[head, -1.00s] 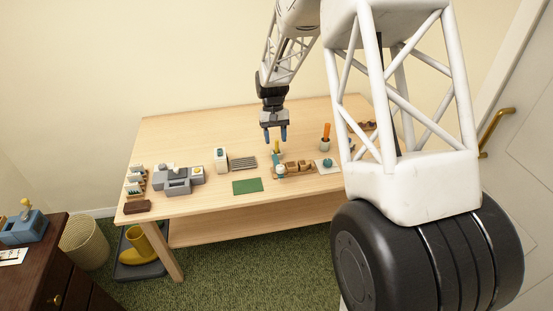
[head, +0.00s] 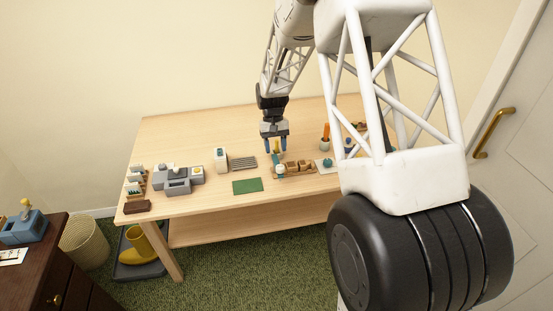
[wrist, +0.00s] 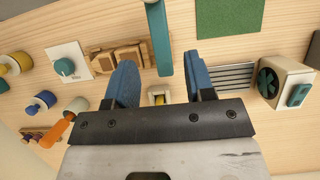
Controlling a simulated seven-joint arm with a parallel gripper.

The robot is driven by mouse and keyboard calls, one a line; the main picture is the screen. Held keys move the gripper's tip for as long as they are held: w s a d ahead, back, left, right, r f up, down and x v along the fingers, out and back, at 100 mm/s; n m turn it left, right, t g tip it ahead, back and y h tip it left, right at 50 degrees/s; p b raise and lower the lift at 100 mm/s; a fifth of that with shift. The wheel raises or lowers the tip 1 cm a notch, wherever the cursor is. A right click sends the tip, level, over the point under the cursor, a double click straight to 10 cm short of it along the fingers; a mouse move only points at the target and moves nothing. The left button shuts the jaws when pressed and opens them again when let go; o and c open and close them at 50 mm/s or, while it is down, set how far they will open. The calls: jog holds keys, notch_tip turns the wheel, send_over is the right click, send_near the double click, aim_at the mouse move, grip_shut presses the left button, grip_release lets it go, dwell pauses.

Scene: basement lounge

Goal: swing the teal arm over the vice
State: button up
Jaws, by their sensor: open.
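The teal arm (wrist: 163,42) is a narrow bar in the wrist view. It runs from the top edge towards my gripper, beside the wooden blocks (wrist: 118,58), which may be the vice; I cannot tell for sure. In the head view the teal part (head: 276,160) stands at the left end of the wooden blocks (head: 298,167). A small yellow piece (wrist: 158,97) shows near the arm's end, between my fingers. My gripper (wrist: 162,82) is open and empty, its blue fingers on either side of that piece. In the head view my gripper (head: 275,149) points down just above it. Contact is unclear.
A grey slatted plate (head: 243,163), a white block (head: 220,159) and a green mat (head: 247,186) lie to the left. A cup with an orange handle (head: 325,140) and a teal knob on a white plate (head: 327,163) are to the right.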

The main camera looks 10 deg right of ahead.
aim_at(277, 162)
jog(key=shift+x, duration=2.4)
jog(key=shift+c, duration=0.5)
grip_shut()
